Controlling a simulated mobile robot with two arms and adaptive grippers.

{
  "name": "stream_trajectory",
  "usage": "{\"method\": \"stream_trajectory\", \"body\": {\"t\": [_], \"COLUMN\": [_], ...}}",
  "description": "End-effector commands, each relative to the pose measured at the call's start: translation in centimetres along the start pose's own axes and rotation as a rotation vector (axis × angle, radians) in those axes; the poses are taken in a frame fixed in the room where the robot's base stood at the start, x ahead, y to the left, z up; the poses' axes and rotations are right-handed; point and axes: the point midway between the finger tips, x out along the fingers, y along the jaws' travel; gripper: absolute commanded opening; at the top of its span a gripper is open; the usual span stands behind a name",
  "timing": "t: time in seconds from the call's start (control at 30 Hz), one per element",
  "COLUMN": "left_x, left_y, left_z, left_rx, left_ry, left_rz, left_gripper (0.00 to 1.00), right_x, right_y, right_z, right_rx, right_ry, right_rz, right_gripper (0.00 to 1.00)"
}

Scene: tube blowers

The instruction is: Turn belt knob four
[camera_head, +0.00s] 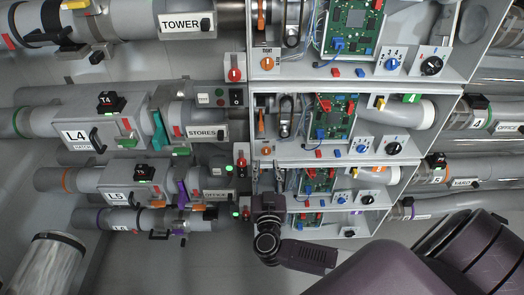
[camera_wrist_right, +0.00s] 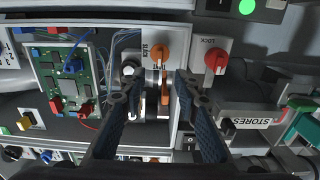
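The belt knob of line four (camera_head: 266,151) is a small orange knob on a white plate at the lower left of the middle open box, in the row of the L4 tube. In the right wrist view the orange knob (camera_wrist_right: 161,52) sits upright on its labelled plate, just beyond my fingertips. My right gripper (camera_head: 267,168) is just below the knob in the head view, its two fingers apart with nothing between them. In the right wrist view the open fingers (camera_wrist_right: 158,82) are on either side of the knob's line, apart from it. My left gripper is out of view.
A red lock knob (camera_wrist_right: 215,58) sits close beside the orange knob. An orange lever (camera_head: 261,123) and a green circuit board (camera_head: 337,117) are inside the same box. Box shelves run above and below the gripper. The STORES tube (camera_head: 205,132) is to the left.

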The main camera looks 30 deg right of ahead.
Motion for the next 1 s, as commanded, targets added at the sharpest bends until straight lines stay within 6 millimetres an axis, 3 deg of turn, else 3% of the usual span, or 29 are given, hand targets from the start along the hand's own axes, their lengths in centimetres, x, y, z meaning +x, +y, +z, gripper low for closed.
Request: {"method": "stream_trajectory", "body": {"t": [0.2,0.4,0.77,1.0], "left_x": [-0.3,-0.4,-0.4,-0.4], "left_y": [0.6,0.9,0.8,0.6], "left_z": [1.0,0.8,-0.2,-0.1], "left_rx": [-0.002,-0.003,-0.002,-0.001], "left_ry": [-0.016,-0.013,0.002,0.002], "left_rz": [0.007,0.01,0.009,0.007], "left_gripper": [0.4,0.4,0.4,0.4], "right_x": [3.7,6.2,7.0,7.0], "right_y": [0.0,0.0,0.0,0.0], "right_z": [-0.2,-0.1,-0.1,-0.1], "right_rx": [-0.002,-0.001,0.001,0.001], "right_ry": [0.006,0.004,0.002,0.002], "right_rz": [0.0,-0.001,-0.001,-0.001], "right_gripper": [0.29,0.29,0.29,0.06]}}
